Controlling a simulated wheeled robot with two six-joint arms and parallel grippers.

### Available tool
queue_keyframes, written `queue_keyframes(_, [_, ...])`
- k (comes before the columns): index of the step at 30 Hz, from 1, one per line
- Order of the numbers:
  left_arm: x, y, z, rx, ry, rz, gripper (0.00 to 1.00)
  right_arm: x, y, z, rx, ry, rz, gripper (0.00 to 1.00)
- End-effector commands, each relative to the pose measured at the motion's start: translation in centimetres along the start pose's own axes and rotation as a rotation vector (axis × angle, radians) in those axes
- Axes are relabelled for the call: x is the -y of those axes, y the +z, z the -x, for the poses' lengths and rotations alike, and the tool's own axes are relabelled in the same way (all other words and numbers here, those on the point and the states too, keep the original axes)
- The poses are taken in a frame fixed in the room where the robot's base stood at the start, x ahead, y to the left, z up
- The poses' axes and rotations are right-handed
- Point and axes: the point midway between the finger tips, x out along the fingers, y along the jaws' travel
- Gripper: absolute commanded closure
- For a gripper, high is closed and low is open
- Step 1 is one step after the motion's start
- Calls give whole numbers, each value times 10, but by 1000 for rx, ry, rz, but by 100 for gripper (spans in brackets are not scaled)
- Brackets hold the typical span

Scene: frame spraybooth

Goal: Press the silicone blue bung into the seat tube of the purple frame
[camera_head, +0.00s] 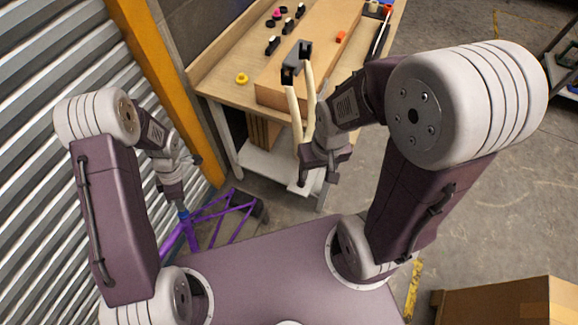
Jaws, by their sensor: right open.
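The purple frame (207,212) is low in the narrow space between the shutter and the bench, partly hidden by my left arm and base. The blue bung (183,215) shows as a small blue patch at the top of a purple tube. My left gripper (181,206) points down right above it, seemingly touching it. Its fingers are too small to tell whether they are shut on the bung, and how deep the bung sits cannot be told. My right gripper (318,182) is open and empty, pointing down in front of the bench, well away from the frame.
A wooden bench (222,88) at the back carries a long box (322,45), a yellow ring (242,79) and several small dark parts. An orange post (165,75) and corrugated shutter (55,40) bound the left. A cardboard box (510,305) is lower right.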

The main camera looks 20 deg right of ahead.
Motion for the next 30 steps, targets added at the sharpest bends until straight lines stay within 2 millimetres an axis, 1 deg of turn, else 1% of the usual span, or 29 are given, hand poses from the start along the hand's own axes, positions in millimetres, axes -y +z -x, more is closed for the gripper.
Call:
queue_keyframes(5, [0, 0, 0, 0, 0, 0, 100, 0, 0, 0, 0, 0, 0, 43])
queue_keyframes(21, [0, 0, -12, 0, -2, -1, 100, 0, 1, -10, 0, 0, 0, 43])
queue_keyframes(27, [1, 0, -10, -1, -2, -1, 100, 0, 1, -8, 0, 0, 0, 43])
queue_keyframes(30, [1, -1, -3, -1, -1, -1, 100, 0, 0, -4, 0, 0, 0, 43])
